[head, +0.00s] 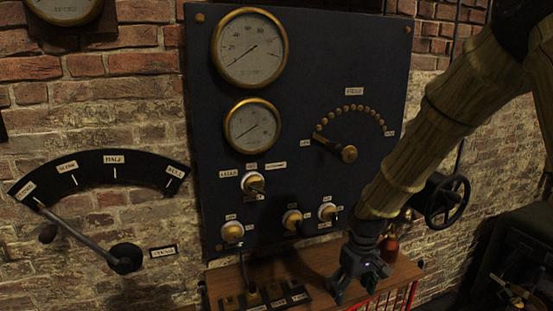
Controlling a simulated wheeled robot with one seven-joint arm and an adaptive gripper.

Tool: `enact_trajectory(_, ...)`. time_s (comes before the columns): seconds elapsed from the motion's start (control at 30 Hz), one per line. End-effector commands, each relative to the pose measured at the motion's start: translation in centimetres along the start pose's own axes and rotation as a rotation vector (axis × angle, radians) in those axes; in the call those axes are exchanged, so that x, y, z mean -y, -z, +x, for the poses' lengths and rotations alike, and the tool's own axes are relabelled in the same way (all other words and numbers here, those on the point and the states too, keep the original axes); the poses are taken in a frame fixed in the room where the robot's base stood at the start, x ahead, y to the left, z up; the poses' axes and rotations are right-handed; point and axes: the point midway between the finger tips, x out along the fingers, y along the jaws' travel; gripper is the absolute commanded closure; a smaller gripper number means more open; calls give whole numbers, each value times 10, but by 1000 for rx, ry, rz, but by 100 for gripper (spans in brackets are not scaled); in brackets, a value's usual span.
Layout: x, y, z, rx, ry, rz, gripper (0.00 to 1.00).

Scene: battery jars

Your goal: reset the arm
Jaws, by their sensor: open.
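My arm reaches in from the upper right of the head view, a tan, ribbed limb slanting down to the left. My gripper (352,286) is dark grey and points down at the lower middle, in front of a wooden shelf (395,276). Its fingers are apart and nothing shows between them. A dark control panel (330,75) stands behind it on the wall.
The panel carries two brass gauges (250,47), a dial lever (349,154) and several knobs. A long lever (80,235) sits at left under a curved scale (100,168). A handwheel (447,201) is at right. Small switches (275,293) lie left of my gripper.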

Motion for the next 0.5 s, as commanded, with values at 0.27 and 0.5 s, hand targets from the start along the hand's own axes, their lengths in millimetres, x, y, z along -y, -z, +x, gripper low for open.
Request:
enact_trajectory(0.27,9,-9,34,2,17,15,24)
enact_trajectory(0.5,16,-28,76,2,36,44,24)
